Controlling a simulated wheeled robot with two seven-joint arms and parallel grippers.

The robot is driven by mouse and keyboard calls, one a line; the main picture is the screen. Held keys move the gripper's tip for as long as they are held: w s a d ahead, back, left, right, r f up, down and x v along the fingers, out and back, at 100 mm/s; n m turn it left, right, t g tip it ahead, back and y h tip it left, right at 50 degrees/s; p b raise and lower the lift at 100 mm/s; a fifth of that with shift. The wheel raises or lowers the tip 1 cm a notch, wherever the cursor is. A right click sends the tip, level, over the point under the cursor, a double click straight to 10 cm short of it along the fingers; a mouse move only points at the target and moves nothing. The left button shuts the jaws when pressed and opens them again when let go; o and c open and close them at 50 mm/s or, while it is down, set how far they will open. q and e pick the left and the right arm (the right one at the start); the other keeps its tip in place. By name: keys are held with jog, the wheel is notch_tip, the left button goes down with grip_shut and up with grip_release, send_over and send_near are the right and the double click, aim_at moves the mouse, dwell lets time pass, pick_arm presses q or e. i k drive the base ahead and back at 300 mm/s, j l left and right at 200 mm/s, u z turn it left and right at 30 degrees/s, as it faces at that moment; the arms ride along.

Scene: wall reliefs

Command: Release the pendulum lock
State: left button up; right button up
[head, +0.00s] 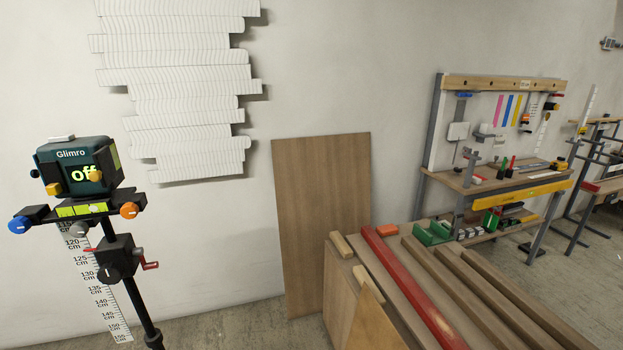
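A dark teal laser-level box (79,169) marked "Glimro" stands at the left on a black tripod (136,297). A yellow knob (53,189) sits at the box's lower left corner, and another yellow part shows beside the display. Below the box is a mount with a green bubble-level strip (82,210), a blue knob (19,224) and an orange knob (129,210). A red crank handle (150,265) is on the tripod column. I cannot tell which part is the pendulum lock. Neither gripper is in view.
A white ribbed relief (185,85) hangs on the wall. A wooden panel (320,215) leans below it. A bench with planks and a red beam (410,285) fills the lower right. A tool workbench (495,180) stands behind. Floor is clear between tripod and panel.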

aim_at(56, 189)
jog(key=u, duration=1.25)
